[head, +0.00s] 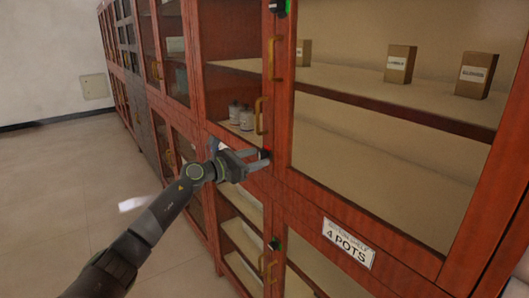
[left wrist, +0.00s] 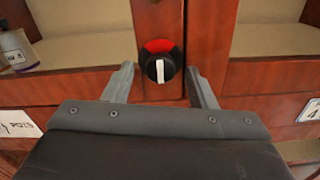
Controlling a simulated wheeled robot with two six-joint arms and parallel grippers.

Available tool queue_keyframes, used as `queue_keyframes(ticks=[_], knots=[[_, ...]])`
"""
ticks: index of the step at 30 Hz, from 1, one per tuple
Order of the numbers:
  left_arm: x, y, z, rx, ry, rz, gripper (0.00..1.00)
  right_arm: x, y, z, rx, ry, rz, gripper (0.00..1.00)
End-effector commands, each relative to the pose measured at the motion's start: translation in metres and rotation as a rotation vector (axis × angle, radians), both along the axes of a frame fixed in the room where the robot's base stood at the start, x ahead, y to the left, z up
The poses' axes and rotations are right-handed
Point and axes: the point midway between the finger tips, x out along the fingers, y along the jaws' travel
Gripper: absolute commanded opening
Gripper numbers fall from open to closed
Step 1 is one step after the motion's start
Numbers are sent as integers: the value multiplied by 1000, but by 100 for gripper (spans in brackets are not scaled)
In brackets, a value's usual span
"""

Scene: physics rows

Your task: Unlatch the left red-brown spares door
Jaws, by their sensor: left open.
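A dark round latch knob with a white pointer stripe, upright, and a red sector above it (left wrist: 160,68) sits on a red-brown upright in the left wrist view. In the head view the latch (head: 264,153) is partly hidden by my gripper. My left gripper (head: 258,160) is open, with one finger on each side of the knob; I cannot tell if they touch it. Its fingers also show in the left wrist view (left wrist: 160,75). The glazed left door with a brass handle (head: 258,115) is shut beside the latch. My right gripper is not in view.
Boxes (head: 399,64) stand on a shelf at right. A sign reading 4 POTS (head: 348,243) is on the cabinet. The floor (head: 60,190) at left is clear.

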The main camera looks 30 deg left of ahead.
Motion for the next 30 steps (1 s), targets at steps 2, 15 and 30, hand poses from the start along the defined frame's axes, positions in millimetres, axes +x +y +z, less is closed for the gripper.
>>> queue_keyframes(ticks=[2, 15, 30], knots=[[1, 0, 0, 0, 0, 1, 51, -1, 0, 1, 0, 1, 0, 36], [1, -1, 0, 0, 0, 2, 32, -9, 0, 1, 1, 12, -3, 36], [1, -1, 1, -38, 15, 2, 7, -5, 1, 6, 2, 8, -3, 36]])
